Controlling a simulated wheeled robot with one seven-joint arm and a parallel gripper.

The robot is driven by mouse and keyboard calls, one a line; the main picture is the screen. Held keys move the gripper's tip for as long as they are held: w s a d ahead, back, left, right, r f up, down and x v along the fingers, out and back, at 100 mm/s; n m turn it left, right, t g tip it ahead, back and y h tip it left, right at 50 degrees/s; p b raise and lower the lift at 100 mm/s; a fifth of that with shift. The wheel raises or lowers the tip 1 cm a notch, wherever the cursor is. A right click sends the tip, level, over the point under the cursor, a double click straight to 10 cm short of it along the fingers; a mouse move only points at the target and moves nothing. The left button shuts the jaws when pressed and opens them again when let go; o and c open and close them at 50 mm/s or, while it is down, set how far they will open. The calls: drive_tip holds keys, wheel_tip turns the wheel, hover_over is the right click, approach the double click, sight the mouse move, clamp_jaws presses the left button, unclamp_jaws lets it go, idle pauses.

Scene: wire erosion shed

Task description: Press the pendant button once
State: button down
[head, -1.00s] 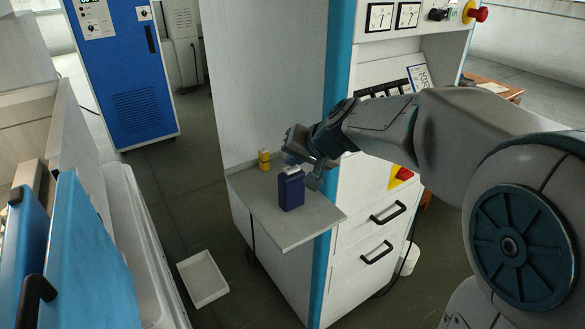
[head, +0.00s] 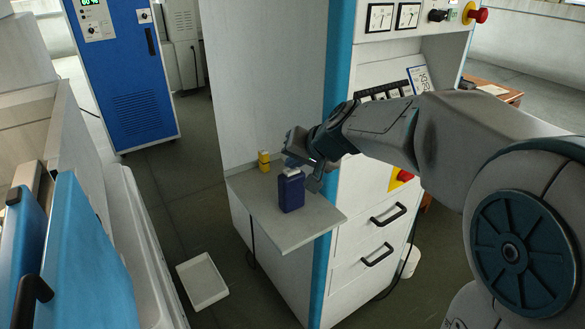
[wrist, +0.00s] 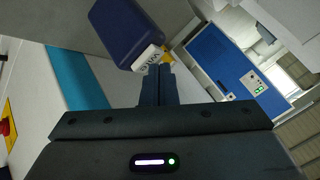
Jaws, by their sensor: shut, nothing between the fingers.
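A small yellow two-part block (head: 264,161) stands at the back of the grey side shelf, against the cabinet; it may be the pendant, but no button can be made out on it. A dark blue container with a white cap (head: 291,190) stands upright on the shelf in front of it. My gripper (head: 291,161) is over the shelf, just behind the container's cap. In the wrist view, my gripper's closed fingers (wrist: 158,77) point toward a bit of yellow (wrist: 166,57) beside the blue container (wrist: 122,32). Their tips hide part of that yellow; contact cannot be told.
The shelf (head: 285,232) has bare room at its front. The white cabinet (head: 265,80) rises behind it. A red emergency knob (head: 477,15) is at top right. A white tray (head: 203,281) lies on the floor. A blue cabinet (head: 125,75) stands at the back left.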

drive_tip(key=shift+r+p, duration=0.35)
drive_tip(key=shift+r, duration=0.4)
wheel_tip(320, 180, up, 5)
drive_tip(key=p, duration=0.3)
idle(0.6)
